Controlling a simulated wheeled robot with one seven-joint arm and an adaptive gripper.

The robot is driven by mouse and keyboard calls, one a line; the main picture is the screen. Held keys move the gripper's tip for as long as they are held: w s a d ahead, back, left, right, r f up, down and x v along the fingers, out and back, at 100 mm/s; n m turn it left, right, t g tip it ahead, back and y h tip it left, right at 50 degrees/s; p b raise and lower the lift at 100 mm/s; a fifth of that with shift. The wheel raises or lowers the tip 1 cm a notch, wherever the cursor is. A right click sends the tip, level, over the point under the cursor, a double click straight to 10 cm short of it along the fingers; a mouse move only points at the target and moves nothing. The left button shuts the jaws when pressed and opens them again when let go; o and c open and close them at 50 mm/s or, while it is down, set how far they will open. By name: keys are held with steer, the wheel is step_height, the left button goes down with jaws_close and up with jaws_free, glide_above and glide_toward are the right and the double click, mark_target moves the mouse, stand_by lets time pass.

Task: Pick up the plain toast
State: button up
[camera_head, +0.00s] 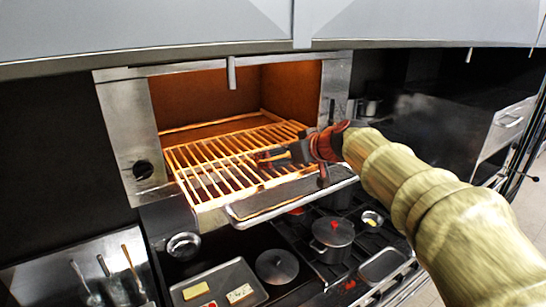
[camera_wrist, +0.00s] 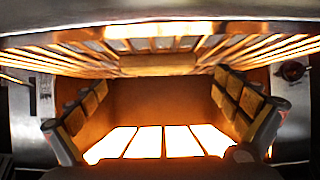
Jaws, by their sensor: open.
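My gripper (camera_head: 272,158) is at the oven opening, just above the wire rack (camera_head: 205,172). In the wrist view my gripper (camera_wrist: 158,90) has its two padded fingers wide apart, one at each side, with nothing between the pads. A tan, flat-looking piece (camera_wrist: 158,66) shows at the rack's edge in the wrist view; I cannot tell whether it is toast.
The lit oven (camera_head: 205,100) has metal side walls, and bright panels (camera_wrist: 160,142) glow inside it. A flat ledge (camera_head: 285,202) juts out below the rack. Lidded pots (camera_head: 333,232) stand on the stove below. Utensils (camera_head: 130,265) are at lower left.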

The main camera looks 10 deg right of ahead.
mark_target(277, 157)
steer(key=p+x, duration=0.1)
steer(key=x, duration=0.2)
steer(key=shift+w+f, duration=0.1)
steer(key=shift+w, duration=0.3)
steer(key=shift+s, duration=0.2)
steer(key=shift+c, duration=0.3)
steer(key=shift+w, duration=0.1)
steer(key=c, duration=1.2)
